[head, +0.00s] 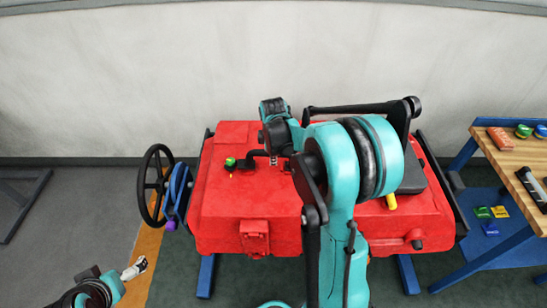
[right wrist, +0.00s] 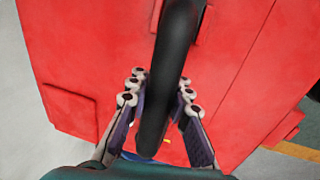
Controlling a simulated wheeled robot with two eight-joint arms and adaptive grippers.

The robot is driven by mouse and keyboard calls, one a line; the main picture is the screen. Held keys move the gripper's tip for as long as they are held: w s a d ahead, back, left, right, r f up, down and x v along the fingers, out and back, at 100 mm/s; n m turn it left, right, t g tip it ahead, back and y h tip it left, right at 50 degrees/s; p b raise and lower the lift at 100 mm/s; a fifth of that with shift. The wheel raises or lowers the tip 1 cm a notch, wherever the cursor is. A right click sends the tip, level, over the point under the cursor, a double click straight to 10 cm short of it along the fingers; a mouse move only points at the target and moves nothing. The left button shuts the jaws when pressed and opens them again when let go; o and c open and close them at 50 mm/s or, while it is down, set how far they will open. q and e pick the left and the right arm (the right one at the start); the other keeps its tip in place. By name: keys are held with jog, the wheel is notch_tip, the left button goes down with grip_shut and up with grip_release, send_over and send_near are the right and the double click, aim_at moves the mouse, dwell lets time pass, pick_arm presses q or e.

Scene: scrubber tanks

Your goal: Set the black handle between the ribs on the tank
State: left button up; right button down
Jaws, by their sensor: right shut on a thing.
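The black handle (head: 258,154) is a dark curved bar over the left part of the red tank's top (head: 225,205). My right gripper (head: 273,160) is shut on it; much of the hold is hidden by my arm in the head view. In the right wrist view the handle (right wrist: 168,75) runs between the two fingers (right wrist: 157,98), with the red tank (right wrist: 90,50) beneath. I cannot tell whether the handle touches the tank.
A green knob (head: 230,162) is left of the handle. A black handwheel (head: 153,185) stands at the tank's left end. A black bar (head: 350,109) and yellow lever (head: 391,202) are on the right. A wooden bench (head: 508,165) stands farther right.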

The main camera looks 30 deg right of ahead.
jog(key=c, duration=1.3)
grip_release()
jog(key=o, duration=0.5)
jog(key=shift+o, duration=0.2)
jog(key=shift+r, duration=0.1)
jog(key=shift+s+a+r+p, duration=0.15)
jog(key=shift+s+r+p, duration=0.05)
jog(key=shift+r+p, duration=0.8)
jog(key=shift+s+a+r+p, duration=0.15)
jog(key=shift+r+p, duration=0.55)
jog(key=shift+r, duration=0.5)
jog(key=shift+r+p, duration=1.85)
jog(key=shift+r, duration=0.6)
